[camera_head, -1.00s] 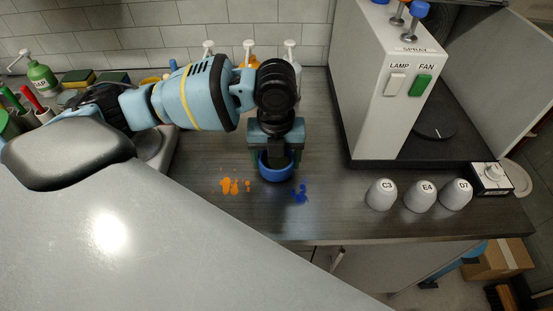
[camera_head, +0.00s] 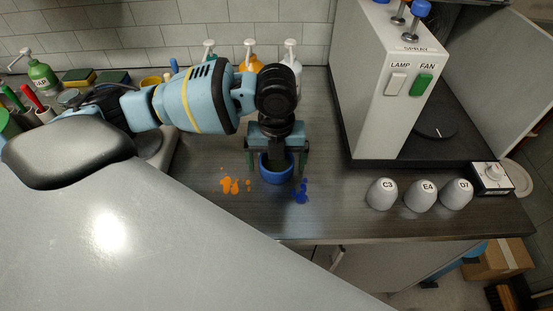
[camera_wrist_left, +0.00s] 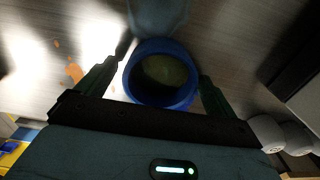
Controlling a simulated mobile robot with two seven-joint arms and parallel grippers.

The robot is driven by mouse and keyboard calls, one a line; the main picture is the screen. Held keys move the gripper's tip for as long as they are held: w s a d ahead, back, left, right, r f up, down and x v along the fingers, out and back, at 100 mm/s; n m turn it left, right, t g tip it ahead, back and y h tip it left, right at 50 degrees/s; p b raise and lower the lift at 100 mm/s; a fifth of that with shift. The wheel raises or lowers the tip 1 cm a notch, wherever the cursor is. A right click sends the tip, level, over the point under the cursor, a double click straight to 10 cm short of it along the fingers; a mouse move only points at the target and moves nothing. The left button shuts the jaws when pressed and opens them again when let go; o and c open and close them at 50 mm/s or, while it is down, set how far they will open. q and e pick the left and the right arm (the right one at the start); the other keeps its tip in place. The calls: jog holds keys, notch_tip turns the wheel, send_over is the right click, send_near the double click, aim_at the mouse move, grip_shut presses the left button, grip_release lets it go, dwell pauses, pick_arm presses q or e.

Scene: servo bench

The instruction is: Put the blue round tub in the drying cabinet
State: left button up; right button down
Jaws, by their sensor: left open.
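The blue round tub (camera_head: 277,177) stands on the dark bench between an orange and a blue paint splash. My left gripper (camera_head: 276,168) is over it, open, with one finger on each side of the tub and gaps visible. In the left wrist view the tub (camera_wrist_left: 138,88) lies between the spread fingers, with a dull yellowish inside. My right gripper is not in view. A pale cabinet (camera_head: 376,95) with SPRAY, LAMP and FAN labels stands at the right, with a dark disc inside; I cannot tell whether it is the drying cabinet.
Three grey cups marked C3 (camera_head: 381,194), E4 (camera_head: 420,196) and D7 (camera_head: 456,194) stand in front of the pale cabinet. A dial box (camera_head: 492,178) is right of them. Orange (camera_head: 234,186) and blue (camera_head: 300,192) splashes mark the bench. Pump bottles stand behind my arm.

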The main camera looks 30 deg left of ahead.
aim_at(277, 169)
pick_arm(q)
notch_tip(277, 169, up, 12)
jog(key=p, duration=0.1)
jog(key=shift+o, duration=0.4)
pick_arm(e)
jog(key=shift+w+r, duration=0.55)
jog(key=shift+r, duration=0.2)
